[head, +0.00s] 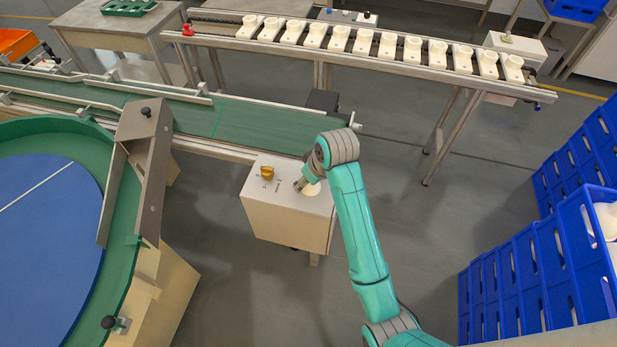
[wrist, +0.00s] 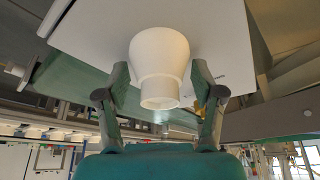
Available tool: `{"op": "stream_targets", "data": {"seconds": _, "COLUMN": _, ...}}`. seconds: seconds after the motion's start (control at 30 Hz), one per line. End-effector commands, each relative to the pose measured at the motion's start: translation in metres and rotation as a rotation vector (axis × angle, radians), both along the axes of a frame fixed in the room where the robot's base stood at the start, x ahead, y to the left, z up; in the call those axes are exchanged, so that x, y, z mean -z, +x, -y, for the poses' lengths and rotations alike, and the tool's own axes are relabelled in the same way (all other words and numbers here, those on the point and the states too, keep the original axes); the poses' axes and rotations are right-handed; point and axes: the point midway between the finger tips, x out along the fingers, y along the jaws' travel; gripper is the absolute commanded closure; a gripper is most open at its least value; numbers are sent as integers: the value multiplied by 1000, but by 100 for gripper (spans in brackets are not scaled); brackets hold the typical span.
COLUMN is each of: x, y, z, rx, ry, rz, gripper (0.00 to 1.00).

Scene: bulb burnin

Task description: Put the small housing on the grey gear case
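I cannot make out a small housing or a grey gear case in either view. In the wrist view a white, bulb-shaped piece (wrist: 160,55) with a wide rounded body and a narrower collar is between the fingers of my gripper (wrist: 160,78). The fingers stand apart on either side, with a narrow gap showing at each side. In the head view my gripper (head: 304,184) is low over the top of a pale box (head: 285,215) with a yellow knob (head: 267,172). A small white patch (head: 312,188) shows beside it, partly hidden by my arm.
A green conveyor (head: 235,122) runs behind the box. A rail at the back carries several white holders (head: 338,39). A round blue table (head: 45,215) with a green rim is at left. Blue crates (head: 545,260) stack at right. Open floor (head: 440,205) lies between.

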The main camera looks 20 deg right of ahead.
Motion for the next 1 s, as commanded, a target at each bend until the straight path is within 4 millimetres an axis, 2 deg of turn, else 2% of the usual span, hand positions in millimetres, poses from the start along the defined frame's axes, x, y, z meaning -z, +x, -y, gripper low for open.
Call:
{"op": "stream_targets", "data": {"seconds": 0.43, "x": -6, "y": 0, "z": 0, "rx": 0, "ry": -1, "rz": 1, "gripper": 17}}
{"op": "stream_targets", "data": {"seconds": 0.8, "x": -56, "y": -20, "z": 8, "rx": 0, "ry": 0, "rz": 3, "gripper": 17}}
{"op": "stream_targets", "data": {"seconds": 1.0, "x": -71, "y": -26, "z": 10, "rx": 0, "ry": 0, "rz": 1, "gripper": 17}}
